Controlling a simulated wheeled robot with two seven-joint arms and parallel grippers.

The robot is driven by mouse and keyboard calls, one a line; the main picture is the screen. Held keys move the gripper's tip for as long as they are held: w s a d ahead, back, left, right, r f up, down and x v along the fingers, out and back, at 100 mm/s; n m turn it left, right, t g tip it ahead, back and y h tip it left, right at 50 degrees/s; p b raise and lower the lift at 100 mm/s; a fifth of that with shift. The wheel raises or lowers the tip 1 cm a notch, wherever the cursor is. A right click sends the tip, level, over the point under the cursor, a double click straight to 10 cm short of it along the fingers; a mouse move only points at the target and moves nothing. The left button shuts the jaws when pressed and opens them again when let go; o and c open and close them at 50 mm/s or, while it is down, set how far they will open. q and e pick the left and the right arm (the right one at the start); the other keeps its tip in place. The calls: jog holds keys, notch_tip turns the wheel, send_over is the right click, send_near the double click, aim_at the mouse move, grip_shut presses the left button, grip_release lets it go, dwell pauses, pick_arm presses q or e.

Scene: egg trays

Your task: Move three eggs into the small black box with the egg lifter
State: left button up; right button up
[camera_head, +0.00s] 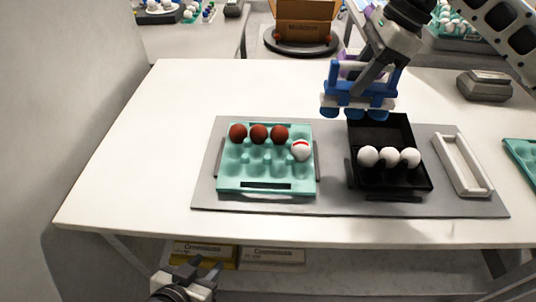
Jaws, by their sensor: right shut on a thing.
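The blue egg lifter (345,91) is held by my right gripper (368,78), which is shut on it. The lifter's cups are above the back edge of the small black box (421,139). I see no eggs in the cups from here. Three white eggs (390,157) sit in a row in the front part of the box. The teal egg tray (226,180) holds three brown eggs (258,134) in its back row and one white egg with a red band (301,151) at its right side. My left gripper (205,270) is low at the front, below the table edge, with its fingers apart.
Tray and box stand on a grey mat (335,206) on the white table (130,180). A white handled frame (462,165) lies right of the box. Another teal tray (520,155) is at the right edge. A grey device (484,86) stands at the back right. The table's left side is clear.

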jog(key=w+a+p, duration=0.2)
jog(key=a, duration=0.7)
jog(key=w+a+p, duration=0.1)
jog(key=a+p, duration=0.1)
jog(key=a, duration=0.8)
jog(key=shift+w, duration=0.4)
jog(key=shift+f+b, duration=2.4)
jog(key=shift+f, duration=1)
